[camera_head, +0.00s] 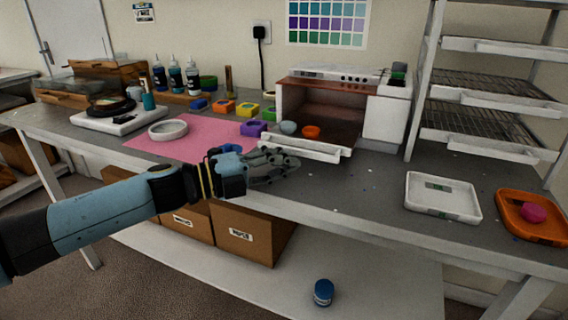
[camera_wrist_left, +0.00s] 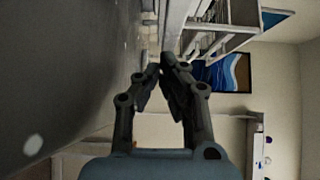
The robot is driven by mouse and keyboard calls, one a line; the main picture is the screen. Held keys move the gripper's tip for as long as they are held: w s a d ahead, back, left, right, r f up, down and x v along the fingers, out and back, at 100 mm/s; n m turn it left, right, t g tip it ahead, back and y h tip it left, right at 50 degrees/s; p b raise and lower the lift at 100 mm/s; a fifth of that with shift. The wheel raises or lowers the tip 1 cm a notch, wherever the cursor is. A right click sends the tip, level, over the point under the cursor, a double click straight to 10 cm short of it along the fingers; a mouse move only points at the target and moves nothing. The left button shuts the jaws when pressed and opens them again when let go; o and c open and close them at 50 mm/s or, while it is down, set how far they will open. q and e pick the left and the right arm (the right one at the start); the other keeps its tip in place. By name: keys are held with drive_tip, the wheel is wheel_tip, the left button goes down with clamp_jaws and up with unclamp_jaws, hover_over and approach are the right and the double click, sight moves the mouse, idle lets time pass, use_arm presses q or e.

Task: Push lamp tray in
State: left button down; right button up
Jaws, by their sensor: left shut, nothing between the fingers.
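The lamp (camera_head: 383,122) is a white box with a brown-lined open front, on the bench against the wall. Its white tray (camera_head: 328,151) sticks out of the front, with its front edge toward me. A pale teal round piece (camera_head: 287,127) and an orange one (camera_head: 311,132) sit at the opening, just behind that edge. My left gripper (camera_head: 296,161) is shut and empty, just in front of the tray's left part. I cannot tell whether it touches. In the left wrist view its fingers (camera_wrist_left: 161,70) come together at the tips. My right gripper is not in view.
A pink mat (camera_head: 195,145) with a white ring (camera_head: 168,130) lies left of the lamp. Several coloured moulds and bottles stand behind it. A white tray (camera_head: 442,197) and an orange tray (camera_head: 535,222) lie at right, below a wire rack (camera_head: 470,84). Bench between is mostly clear.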

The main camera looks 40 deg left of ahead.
sight(306, 136)
use_arm(q)
drive_tip(key=shift+w+a, duration=0.15)
drive_tip(key=shift+w, duration=0.2)
drive_tip(key=w+a+b, duration=0.1)
drive_tip(key=w, duration=0.2)
drive_tip(key=w+b, duration=0.1)
drive_tip(key=w, duration=0.3)
drive_tip(key=w+a+b, duration=0.1)
drive_tip(key=w, duration=0.3)
drive_tip(key=shift+w+a+f, duration=0.1)
drive_tip(key=shift+a+f, duration=0.05)
drive_tip(key=shift+a, duration=0.15)
drive_tip(key=shift+w+a+b, duration=0.1)
drive_tip(key=shift+w+b, duration=0.05)
drive_tip(key=shift+b, duration=0.15)
drive_tip(key=shift+r, duration=0.2)
